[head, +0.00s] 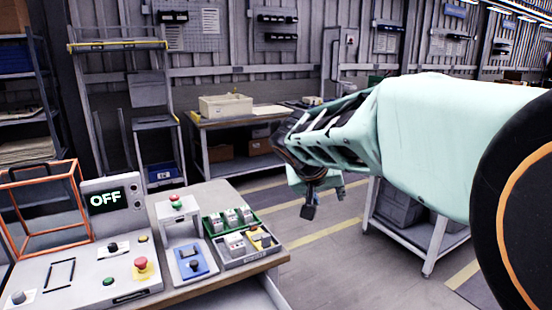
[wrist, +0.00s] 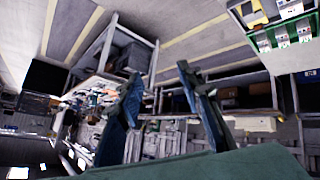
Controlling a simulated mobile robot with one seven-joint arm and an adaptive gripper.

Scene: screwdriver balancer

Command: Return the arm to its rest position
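My arm, in a pale green cover, reaches in from the right of the head view and bends downward near the middle. My gripper (head: 309,208) hangs at its end over the aisle, to the right of the workbench (head: 262,266) and apart from it. In the wrist view, the two blue fingers of my gripper (wrist: 158,72) stand apart with nothing between them, so it is open and empty.
A control panel (head: 85,277) with a display (head: 107,200) reading OFF sits on the bench. A metal cart (head: 430,245) stands behind my arm. Open floor lies between.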

